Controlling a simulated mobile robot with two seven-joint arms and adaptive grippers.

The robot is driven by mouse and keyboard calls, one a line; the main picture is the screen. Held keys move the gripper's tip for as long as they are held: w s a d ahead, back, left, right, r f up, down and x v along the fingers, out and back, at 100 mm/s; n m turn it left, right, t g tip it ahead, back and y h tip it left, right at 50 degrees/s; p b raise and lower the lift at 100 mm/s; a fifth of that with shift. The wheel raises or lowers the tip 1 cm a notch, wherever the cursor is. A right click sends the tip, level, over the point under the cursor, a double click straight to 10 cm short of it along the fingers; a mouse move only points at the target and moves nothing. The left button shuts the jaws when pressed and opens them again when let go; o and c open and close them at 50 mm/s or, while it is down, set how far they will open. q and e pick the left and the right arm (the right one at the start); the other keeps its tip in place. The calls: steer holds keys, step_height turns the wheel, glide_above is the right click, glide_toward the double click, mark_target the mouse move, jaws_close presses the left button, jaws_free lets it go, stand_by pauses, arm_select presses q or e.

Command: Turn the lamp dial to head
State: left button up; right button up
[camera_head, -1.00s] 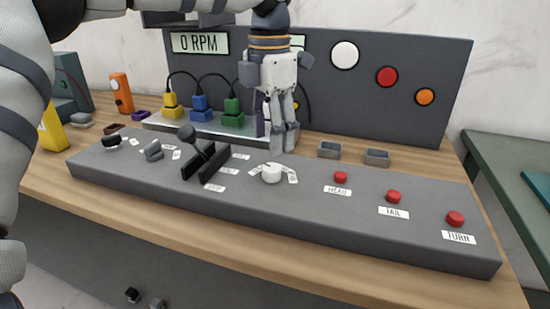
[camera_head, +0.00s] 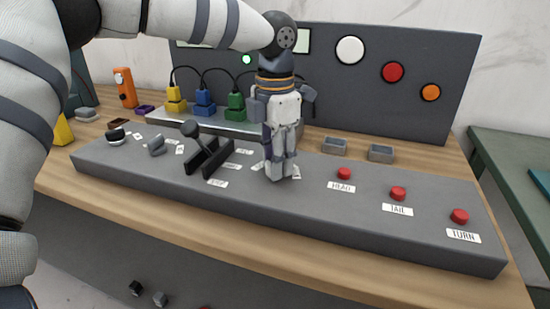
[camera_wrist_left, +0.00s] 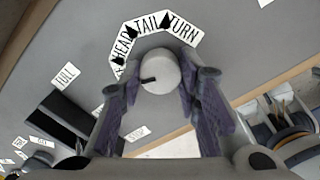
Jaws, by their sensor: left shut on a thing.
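The lamp dial (camera_wrist_left: 160,68) is a round white knob with a short black pointer mark on its left side in the left wrist view. Labels HEAD (camera_wrist_left: 122,44), TAIL (camera_wrist_left: 146,25) and TURN (camera_wrist_left: 183,31) fan around it. The pointer faces left, below HEAD, towards a partly hidden label. My left gripper (camera_head: 281,176) points down over the grey control panel (camera_head: 330,208) and is shut on the dial, one finger on each side. In the head view, the fingers hide the dial. My right gripper is not in view.
A black lever slot (camera_head: 209,157) stands left of the dial. Red buttons HEAD (camera_head: 344,173), TAIL (camera_head: 398,193) and TURN (camera_head: 459,216) are to the right. Small grey bins (camera_head: 381,153) sit behind the panel. An upright board (camera_head: 400,110) with round lamps closes off the back.

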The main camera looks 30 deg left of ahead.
arm_select(q)
steer(key=shift+o, duration=0.2)
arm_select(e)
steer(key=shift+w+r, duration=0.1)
arm_select(q)
steer(key=shift+r+m+p, duration=0.1)
steer(key=shift+m+p, duration=0.2)
steer(key=shift+m, duration=1.5)
steer(key=m, duration=0.5)
steer(key=shift+p, duration=0.3)
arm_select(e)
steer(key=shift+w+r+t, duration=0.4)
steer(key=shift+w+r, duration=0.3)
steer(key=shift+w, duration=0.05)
arm_select(q)
steer(key=o, duration=1.1)
steer(key=shift+o, duration=0.2)
